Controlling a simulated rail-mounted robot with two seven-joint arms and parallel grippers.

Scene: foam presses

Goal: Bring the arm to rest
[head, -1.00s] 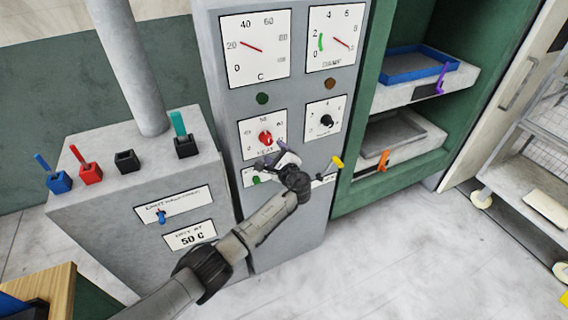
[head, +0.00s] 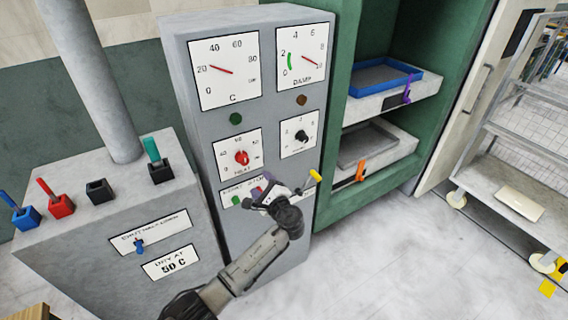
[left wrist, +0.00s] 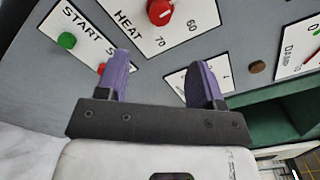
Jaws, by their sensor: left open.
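My left gripper (head: 284,186) is in front of the lower part of the grey control panel (head: 212,120). Its two purple fingers (left wrist: 162,78) are spread apart in the left wrist view, with nothing between them. Behind it is the start/stop plate (left wrist: 72,22) with a green button (left wrist: 66,40); a red button (left wrist: 101,68) shows beside one finger. The red heat knob (left wrist: 160,11) is above the fingers. I cannot tell the exact gap between gripper and panel. My right gripper is not in view.
A yellow-handled lever (head: 315,175) is close to the gripper's right. The green press (head: 345,100) holds a blue tray (head: 420,74) and a grey tray (head: 345,152). A wire cart (head: 478,178) stands right. The grey cabinet (head: 90,255) is left. The floor in front is clear.

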